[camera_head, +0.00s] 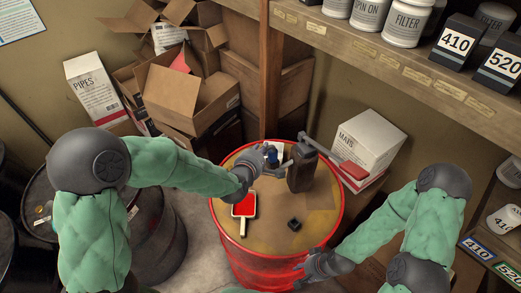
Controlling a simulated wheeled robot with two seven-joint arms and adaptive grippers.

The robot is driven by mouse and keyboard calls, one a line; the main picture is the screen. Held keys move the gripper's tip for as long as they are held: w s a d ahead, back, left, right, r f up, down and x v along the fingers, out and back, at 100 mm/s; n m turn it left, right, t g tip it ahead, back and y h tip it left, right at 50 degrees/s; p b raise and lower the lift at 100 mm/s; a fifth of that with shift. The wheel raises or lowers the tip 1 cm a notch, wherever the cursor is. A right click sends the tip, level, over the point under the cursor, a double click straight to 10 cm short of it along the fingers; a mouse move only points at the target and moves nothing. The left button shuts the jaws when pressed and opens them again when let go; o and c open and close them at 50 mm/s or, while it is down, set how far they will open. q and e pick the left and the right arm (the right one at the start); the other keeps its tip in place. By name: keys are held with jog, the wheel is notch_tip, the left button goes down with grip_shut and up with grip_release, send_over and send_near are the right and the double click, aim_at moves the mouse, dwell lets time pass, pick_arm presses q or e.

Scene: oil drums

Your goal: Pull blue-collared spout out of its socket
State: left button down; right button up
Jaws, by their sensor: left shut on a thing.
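The red drum (332,235) stands in the middle with a dull yellow-brown top. The blue-collared spout (272,154) is near the back of the drum top, small and partly hidden by my gripper. My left gripper (262,164) reaches in from the left and is shut on the spout. I cannot tell whether the spout's lower end is in its socket, as that part is hidden. My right gripper (302,272) is low at the drum's front right rim, away from the spout; its fingers are too small to read.
A dark pump body (302,168) with a grey crank and red handle (354,170) stands right of the spout. A red paddle (244,205) and a small black cap (294,224) lie on the drum top. Cartons (185,98) stand behind; a shelf (400,75) overhangs the right.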

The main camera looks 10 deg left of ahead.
pick_arm(q)
jog(key=shift+r+p, duration=0.5)
jog(key=shift+r, duration=1.05)
jog(key=shift+b, duration=0.55)
jog(key=shift+r, duration=0.7)
jog(key=shift+p, duration=0.3)
